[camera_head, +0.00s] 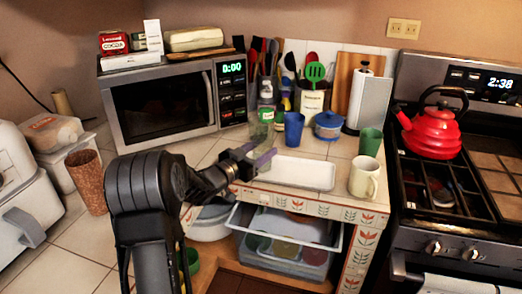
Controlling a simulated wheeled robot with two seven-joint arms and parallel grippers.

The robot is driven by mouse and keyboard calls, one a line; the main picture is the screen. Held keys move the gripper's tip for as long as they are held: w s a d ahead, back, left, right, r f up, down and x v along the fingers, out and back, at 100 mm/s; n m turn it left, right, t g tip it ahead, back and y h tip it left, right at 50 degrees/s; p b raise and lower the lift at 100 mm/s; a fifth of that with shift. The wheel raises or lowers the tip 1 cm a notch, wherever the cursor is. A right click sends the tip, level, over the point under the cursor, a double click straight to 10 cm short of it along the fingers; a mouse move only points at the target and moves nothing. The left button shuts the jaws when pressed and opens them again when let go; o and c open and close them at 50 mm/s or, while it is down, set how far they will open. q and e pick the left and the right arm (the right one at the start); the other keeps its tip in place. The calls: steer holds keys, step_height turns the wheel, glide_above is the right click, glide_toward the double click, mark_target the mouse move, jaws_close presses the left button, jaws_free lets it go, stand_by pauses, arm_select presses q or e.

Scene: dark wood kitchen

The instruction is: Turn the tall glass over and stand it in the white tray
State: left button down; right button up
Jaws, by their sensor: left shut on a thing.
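The white tray (303,173) lies empty on the tiled counter, to the right of my left gripper. My left gripper (258,155) reaches in from the left over the counter's front part and is shut on the tall glass (262,130). The glass looks clear and greenish, rises above the fingers and stands roughly upright. Its lower part is partly hidden by the fingers, and I cannot tell which end is its mouth. My right gripper is not in view.
A blue cup (294,129) stands behind the tray. A cream mug (364,178) and a green cup (370,142) stand to its right. A microwave (165,105) is at the back left. The stove (445,185) with a red kettle (433,133) is at the right.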

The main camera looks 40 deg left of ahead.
arm_select(q)
steer(key=shift+f, duration=0.1)
steer(key=shift+c, duration=2.3)
jaws_free()
steer(key=s, duration=0.5)
steer(key=s+b, duration=0.1)
steer(key=s, duration=0.1)
steer(key=shift+s+a, duration=0.25)
steer(key=shift+s, duration=0.15)
